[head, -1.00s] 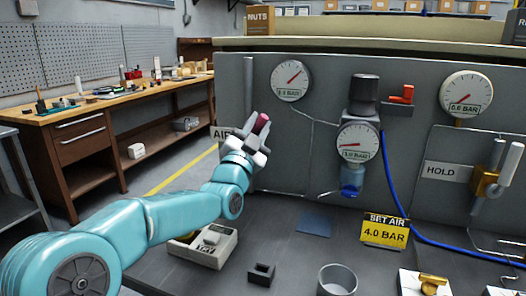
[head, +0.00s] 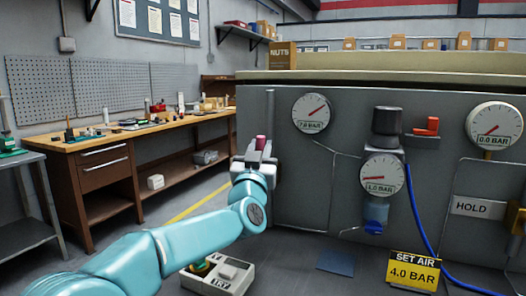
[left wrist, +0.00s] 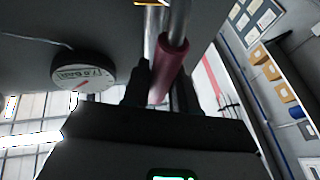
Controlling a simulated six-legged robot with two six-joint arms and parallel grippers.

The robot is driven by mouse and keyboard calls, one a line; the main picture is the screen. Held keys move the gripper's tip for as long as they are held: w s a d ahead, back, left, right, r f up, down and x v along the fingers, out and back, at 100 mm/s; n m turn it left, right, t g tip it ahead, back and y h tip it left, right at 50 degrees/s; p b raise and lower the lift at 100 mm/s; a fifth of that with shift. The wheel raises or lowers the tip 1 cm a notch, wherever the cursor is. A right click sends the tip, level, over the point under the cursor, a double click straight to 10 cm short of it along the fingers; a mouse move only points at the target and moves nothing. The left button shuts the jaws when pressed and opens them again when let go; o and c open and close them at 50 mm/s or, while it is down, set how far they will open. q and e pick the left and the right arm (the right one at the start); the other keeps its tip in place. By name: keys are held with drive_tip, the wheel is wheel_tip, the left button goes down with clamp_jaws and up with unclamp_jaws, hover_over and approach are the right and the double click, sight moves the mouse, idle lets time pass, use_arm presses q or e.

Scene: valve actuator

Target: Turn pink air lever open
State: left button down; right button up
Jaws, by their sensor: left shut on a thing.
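The pink air lever (head: 261,143) stands about upright on the left part of the grey panel, below a vertical pipe (head: 270,105). My left gripper (head: 256,160) is shut on the lever, and only the pink top shows above the fingers in the head view. In the left wrist view the pink sleeve (left wrist: 174,58) on its metal rod lies between my two dark fingers. The lever's pivot is hidden behind the gripper. The upper left gauge (head: 311,113) reads about 7.0 bar. My right gripper is not in view.
A yellow sign (head: 412,271) says SET AIR 4.0 BAR. A tray (head: 220,276) sits below my left arm. A wooden workbench (head: 100,141) stands left.

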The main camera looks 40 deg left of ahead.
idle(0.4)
use_arm(q)
drive_tip(key=c, duration=1)
unclamp_jaws()
drive_tip(key=shift+a+f, duration=0.1)
drive_tip(key=b+v, duration=0.2)
drive_tip(key=v, duration=1.4)
drive_tip(key=shift+s, duration=0.15)
